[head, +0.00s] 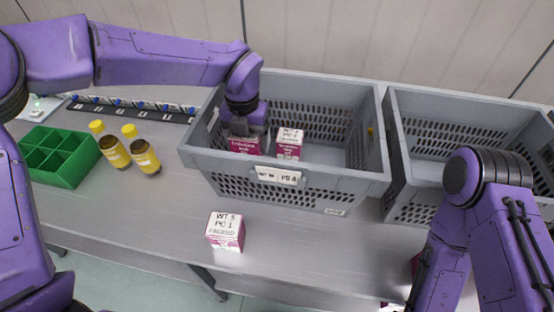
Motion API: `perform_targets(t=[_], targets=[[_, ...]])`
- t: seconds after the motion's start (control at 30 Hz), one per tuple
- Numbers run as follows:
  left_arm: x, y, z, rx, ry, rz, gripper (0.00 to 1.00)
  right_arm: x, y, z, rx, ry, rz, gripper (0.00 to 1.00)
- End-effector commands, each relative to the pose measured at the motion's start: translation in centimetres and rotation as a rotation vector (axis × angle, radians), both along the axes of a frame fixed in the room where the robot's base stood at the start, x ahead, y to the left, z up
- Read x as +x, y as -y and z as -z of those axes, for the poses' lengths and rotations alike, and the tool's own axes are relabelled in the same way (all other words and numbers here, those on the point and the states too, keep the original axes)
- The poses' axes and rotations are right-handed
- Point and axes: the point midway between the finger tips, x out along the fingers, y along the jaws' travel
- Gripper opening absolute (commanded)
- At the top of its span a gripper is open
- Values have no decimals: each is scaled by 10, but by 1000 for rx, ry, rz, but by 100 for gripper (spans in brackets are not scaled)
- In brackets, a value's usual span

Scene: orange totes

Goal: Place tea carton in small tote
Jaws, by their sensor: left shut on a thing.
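My left gripper (243,128) reaches down into the left grey tote (290,190) and is shut on a pink-and-white tea carton (245,146). The carton is inside the tote near its front left; whether it touches the floor is hidden by the front wall. A second similar carton (289,144) stands beside it, to the right. A third carton (226,231), white on top and pink at the sides, stands on the table in front of the tote. My right arm comes in at the lower right; its gripper is out of view.
A second grey tote (440,130) stands to the right. Two yellow-capped bottles (141,150) and a green divided box (60,155) are at the left. Something pink is partly hidden by my right arm. The right part of the left tote looks clear.

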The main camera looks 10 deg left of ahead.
Motion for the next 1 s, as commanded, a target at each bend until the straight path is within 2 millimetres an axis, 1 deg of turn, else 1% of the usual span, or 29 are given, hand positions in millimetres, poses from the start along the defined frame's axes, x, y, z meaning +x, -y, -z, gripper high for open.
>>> perform_targets(t=[0.03, 0.1, 0.3, 0.43, 0.5, 0.7, 0.8, 0.83, 0.87, 0.9, 1.0], targets=[[-2, -2, 11, 1, -7, -5, 35, -1, 0, -5, 0, -1, 0, 43], [-2, -6, 27, 1, -8, -12, 35, -1, 0, -9, 0, -2, 1, 43], [-3, -10, 59, 3, -7, -19, 35, 0, 0, -15, 0, -1, 0, 43], [-3, -9, 81, 2, -7, -17, 35, 0, 0, -19, 0, -1, 0, 43], [-2, -9, 85, 2, -4, -16, 35, 0, 0, -19, 0, -1, 0, 43], [-2, -8, 86, 1, -4, -15, 35, 0, 0, -18, 0, -1, 0, 43], [-2, -8, 90, 1, -5, -15, 35, 0, 0, -15, 0, -1, 0, 43], [-2, -8, 89, 1, -5, -15, 85, 0, 0, -16, 0, -1, 0, 43], [-2, -8, 89, 1, -5, -15, 95, 0, 0, -17, 0, -1, 0, 43], [-2, -8, 89, 1, -5, -15, 100, 0, 0, -17, 0, -1, 0, 43], [-2, -8, 89, 1, -5, -14, 100, 0, 0, -17, 0, -1, 0, 43]])
